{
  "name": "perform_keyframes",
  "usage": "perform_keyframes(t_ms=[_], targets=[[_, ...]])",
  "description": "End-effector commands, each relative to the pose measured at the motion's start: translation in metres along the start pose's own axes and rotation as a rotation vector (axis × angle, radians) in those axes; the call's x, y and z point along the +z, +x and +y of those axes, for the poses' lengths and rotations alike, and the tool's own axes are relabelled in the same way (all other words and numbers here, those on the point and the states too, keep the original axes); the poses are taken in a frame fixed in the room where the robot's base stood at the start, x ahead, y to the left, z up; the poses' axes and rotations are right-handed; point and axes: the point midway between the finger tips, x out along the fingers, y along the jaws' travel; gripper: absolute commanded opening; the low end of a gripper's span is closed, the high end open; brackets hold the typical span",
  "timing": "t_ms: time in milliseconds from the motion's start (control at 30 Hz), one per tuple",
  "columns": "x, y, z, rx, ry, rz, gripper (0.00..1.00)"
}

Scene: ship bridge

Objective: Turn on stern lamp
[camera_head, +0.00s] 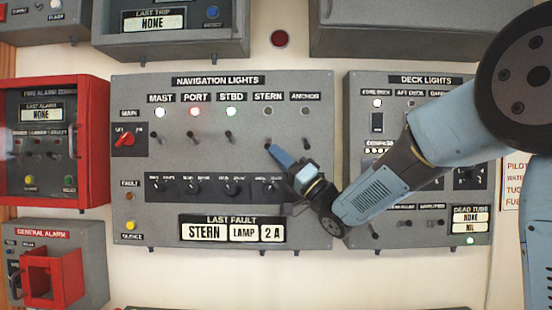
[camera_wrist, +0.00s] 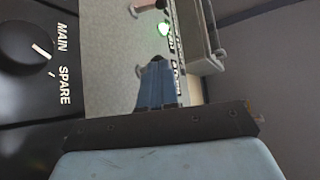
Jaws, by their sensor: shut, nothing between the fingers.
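The navigation lights panel (camera_head: 215,83) is in the middle of the head view. The stern lamp (camera_head: 268,111) is dark, under its STERN label. The stern toggle switch (camera_head: 267,146) is below it, largely hidden by my fingertips. My gripper (camera_head: 275,150) is shut and empty, its blue fingers reaching in from the lower right. In the wrist view the closed fingers (camera_wrist: 156,83) are close to a metal lever (camera_wrist: 139,70); I cannot tell whether they touch. The stern MAIN/SPARE selector knob (camera_head: 270,186) is below the switch; a MAIN/SPARE knob also shows large in the wrist view (camera_wrist: 27,47).
The mast (camera_head: 159,112), port (camera_head: 194,112) and starboard (camera_head: 231,112) lamps are lit; the anchor lamp (camera_head: 305,111) is dark. The fault display (camera_head: 232,230) reads STERN LAMP 2 A. The deck lights panel (camera_head: 418,91) stands to the right, partly behind my arm.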

Motion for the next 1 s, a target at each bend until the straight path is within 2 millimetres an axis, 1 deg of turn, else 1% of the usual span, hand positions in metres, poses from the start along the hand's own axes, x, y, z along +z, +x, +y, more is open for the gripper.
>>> perform_keyframes(t_ms=[367, 800, 833, 1000], targets=[[-0.002, 0.004, -0.007, 0.07, 0.068, -0.001, 0.0], [-0.013, 0.015, -0.023, 0.294, 0.285, -0.001, 0.0], [-0.012, 0.014, -0.021, 0.292, 0.284, -0.001, 0.0], [-0.012, 0.014, -0.02, 0.29, 0.282, -0.001, 0.0]])
